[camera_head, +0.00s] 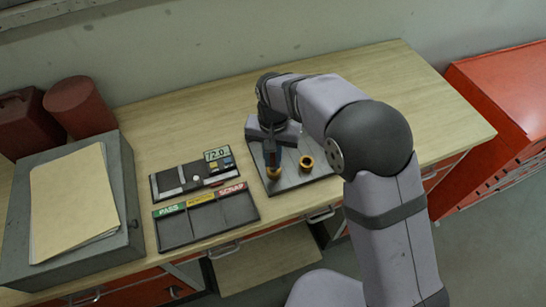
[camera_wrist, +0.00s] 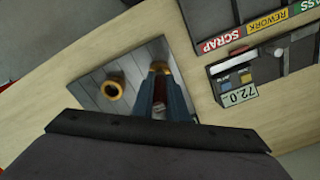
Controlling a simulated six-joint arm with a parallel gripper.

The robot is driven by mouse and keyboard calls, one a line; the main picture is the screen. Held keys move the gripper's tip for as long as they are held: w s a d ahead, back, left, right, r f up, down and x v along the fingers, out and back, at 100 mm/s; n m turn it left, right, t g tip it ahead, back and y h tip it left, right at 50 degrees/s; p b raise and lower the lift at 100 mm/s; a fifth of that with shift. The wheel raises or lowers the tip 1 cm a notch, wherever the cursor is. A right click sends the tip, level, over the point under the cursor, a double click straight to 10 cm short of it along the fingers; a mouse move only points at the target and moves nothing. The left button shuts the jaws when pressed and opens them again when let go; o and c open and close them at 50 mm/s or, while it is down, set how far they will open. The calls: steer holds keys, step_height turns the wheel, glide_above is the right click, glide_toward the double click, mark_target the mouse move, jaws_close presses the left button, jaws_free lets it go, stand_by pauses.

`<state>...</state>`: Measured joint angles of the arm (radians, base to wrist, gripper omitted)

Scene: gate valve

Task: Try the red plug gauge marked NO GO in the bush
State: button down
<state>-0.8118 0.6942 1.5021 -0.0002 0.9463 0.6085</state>
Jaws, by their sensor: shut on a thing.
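My gripper (camera_head: 271,162) points down over the grey plate (camera_head: 291,183) on the bench. In the wrist view its two dark fingers (camera_wrist: 162,80) are shut on a narrow thing with a small reddish part, which I take for the red plug gauge (camera_wrist: 158,112). Its NO GO marking cannot be read. A brass bush (camera_head: 273,174) is right under the fingertips and partly hidden by them; it also shows in the wrist view (camera_wrist: 160,67). Whether the gauge touches or enters it is hidden. A second brass ring (camera_head: 306,162) stands apart to the right, its bore open.
Left of the plate are a dark tray (camera_head: 165,231) labelled PASS, REWORK and SCRAP, and a dark holder (camera_head: 160,190) with a 72.0 display (camera_head: 216,154). A grey box (camera_head: 125,170) with a folder (camera_head: 75,200) stands farther left. The bench behind is clear.

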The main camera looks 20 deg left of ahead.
steer(key=shift+r+p, duration=0.4)
steer(key=shift+r, duration=0.15)
steer(key=shift+r, duration=0.25)
stand_by(0.4)
steer(key=shift+r+p, duration=2.1)
steer(key=shift+r, duration=0.45)
steer(key=shift+w, duration=0.1)
